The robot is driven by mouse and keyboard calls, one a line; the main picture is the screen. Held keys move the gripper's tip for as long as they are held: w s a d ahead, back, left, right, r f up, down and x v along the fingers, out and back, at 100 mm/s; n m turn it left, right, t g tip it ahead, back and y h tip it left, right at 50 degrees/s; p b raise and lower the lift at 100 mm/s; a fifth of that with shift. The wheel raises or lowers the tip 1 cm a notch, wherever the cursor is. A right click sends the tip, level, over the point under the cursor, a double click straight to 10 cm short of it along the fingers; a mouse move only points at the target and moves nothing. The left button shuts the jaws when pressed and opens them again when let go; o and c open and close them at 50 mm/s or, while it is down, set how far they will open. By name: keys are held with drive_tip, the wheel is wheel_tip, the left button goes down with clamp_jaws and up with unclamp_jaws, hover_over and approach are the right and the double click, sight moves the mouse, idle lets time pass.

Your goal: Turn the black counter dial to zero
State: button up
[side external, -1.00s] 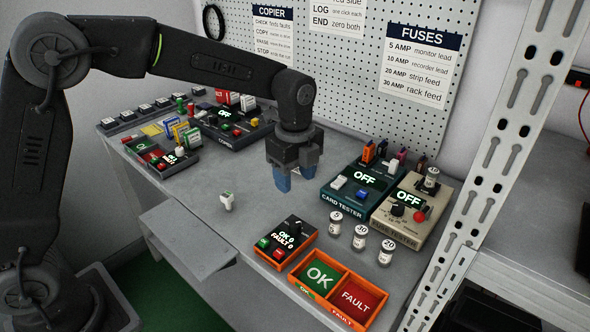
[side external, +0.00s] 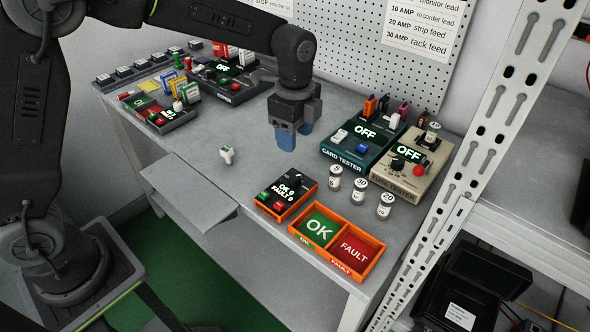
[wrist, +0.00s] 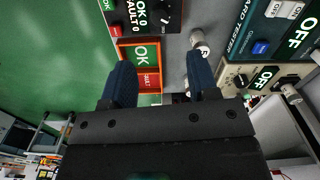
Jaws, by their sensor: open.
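The counter is an orange-edged box with a black top (side external: 280,204). Its lit display reads OK 0 and FAULT 0, with a green and a red button below. Its black dial (side external: 295,181) is at the upper right of the box; the pointer is too small to read. The wrist view shows the dial (wrist: 168,14) at the top edge, partly cut off. My gripper (side external: 295,134) is open and empty, pointing down above the bench, behind and above the counter in the side view. Its two blue fingers also show in the wrist view (wrist: 161,80).
An orange tray with OK and FAULT halves (side external: 368,272) stands in front of the counter. Several white-capped fuses (side external: 335,178) stand to its right, near the card tester (side external: 345,154) and fuse tester (side external: 420,181).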

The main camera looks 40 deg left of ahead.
sight(295, 176)
wheel_tip(295, 176, down, 11)
drive_tip(key=shift+f, duration=0.2)
idle(0.3)
